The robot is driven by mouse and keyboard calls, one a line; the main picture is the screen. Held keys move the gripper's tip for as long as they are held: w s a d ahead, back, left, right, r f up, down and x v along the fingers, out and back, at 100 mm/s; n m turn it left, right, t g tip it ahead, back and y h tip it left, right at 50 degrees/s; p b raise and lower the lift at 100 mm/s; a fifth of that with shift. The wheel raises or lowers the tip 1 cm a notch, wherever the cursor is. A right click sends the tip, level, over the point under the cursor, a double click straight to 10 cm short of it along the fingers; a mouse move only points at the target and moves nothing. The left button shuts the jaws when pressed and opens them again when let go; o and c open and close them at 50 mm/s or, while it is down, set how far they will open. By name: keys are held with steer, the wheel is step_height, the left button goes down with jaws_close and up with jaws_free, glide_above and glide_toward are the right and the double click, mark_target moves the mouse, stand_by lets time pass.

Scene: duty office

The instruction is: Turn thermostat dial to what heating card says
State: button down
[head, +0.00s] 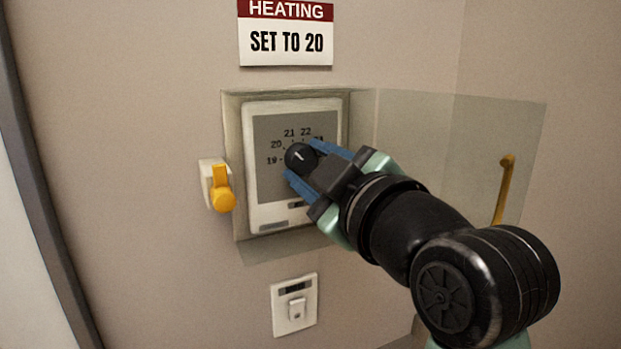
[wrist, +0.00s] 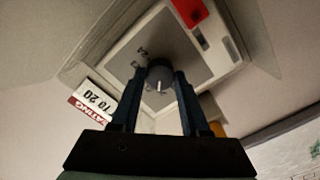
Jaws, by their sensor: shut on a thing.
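The thermostat (head: 265,195) is a white unit with a grey face on the wall. Its round black dial (head: 296,158) has a white pointer mark and numbers around it, with 19, 20, 21 and 22 readable. The dial also shows in the wrist view (wrist: 160,77). My gripper (head: 301,164) is shut on the dial, one blue finger on each side. The mark shows between the fingers, but I cannot tell exactly which number it points to. The heating card (head: 286,42) above reads "SET TO 20".
A clear cover (head: 440,140) with a yellow handle (head: 503,190) stands swung open at the right. A yellow latch (head: 222,190) is left of the thermostat. A white switch (head: 294,304) is below. A red object (wrist: 190,12) shows in the wrist view.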

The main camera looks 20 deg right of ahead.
steer(key=shift+f+n+b, duration=0.1)
steer(key=shift+n+b, duration=0.25)
steer(key=shift+n, duration=0.55)
steer(key=shift+c, duration=2)
jaws_free()
steer(key=s+b, duration=0.2)
steer(key=s, duration=1.1)
steer(key=shift+d, duration=0.25)
